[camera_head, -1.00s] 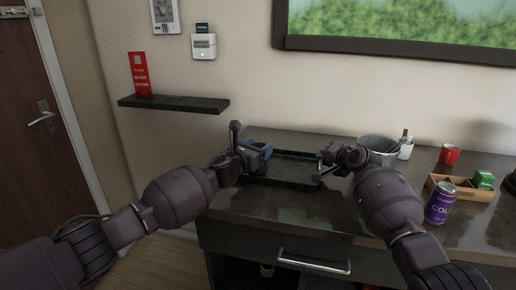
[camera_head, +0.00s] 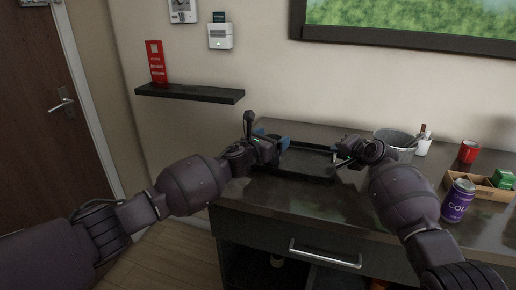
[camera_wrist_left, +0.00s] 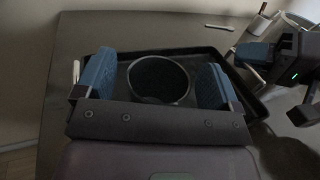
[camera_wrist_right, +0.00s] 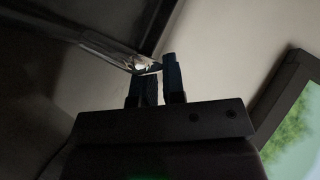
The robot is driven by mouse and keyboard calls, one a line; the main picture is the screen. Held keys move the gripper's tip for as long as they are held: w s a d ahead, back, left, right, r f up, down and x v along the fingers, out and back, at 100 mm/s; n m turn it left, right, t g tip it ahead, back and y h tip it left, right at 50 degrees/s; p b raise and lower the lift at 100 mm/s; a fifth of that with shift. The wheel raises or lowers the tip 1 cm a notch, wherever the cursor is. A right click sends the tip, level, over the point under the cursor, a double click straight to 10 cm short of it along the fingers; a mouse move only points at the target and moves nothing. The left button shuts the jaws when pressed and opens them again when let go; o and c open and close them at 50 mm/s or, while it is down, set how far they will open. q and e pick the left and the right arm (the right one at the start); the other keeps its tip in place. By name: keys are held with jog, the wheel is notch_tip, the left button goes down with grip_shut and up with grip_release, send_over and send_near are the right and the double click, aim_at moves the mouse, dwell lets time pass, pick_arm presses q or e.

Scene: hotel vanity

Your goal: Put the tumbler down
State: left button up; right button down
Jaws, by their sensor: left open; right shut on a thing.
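A dark round tumbler (camera_wrist_left: 158,80) stands on the black tray (camera_head: 292,175), its open mouth up, in the left wrist view. My left gripper (camera_head: 268,146) is open, with its blue fingers on either side of the tumbler; slight gaps seem to show between fingers and rim. The tumbler is hard to make out in the head view, behind the left gripper. My right gripper (camera_head: 345,156) is at the tray's right side. In the right wrist view its fingers (camera_wrist_right: 157,75) are shut on a thin shiny thing (camera_wrist_right: 118,57) that I cannot identify.
A grey bin (camera_head: 395,145), a white cup with sticks (camera_head: 423,147), a red mug (camera_head: 468,151), a wooden box (camera_head: 490,189) and a purple can (camera_head: 458,201) stand to the right. A wall shelf (camera_head: 190,93) is at left. The counter front is clear.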

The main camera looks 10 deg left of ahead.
pick_arm(q)
jog(key=v, duration=1.1)
jog(key=shift+s+a, duration=0.1)
jog(key=shift+s, duration=0.15)
pick_arm(e)
jog(key=c, duration=1.1)
grip_release()
jog(key=shift+s+f, duration=0.1)
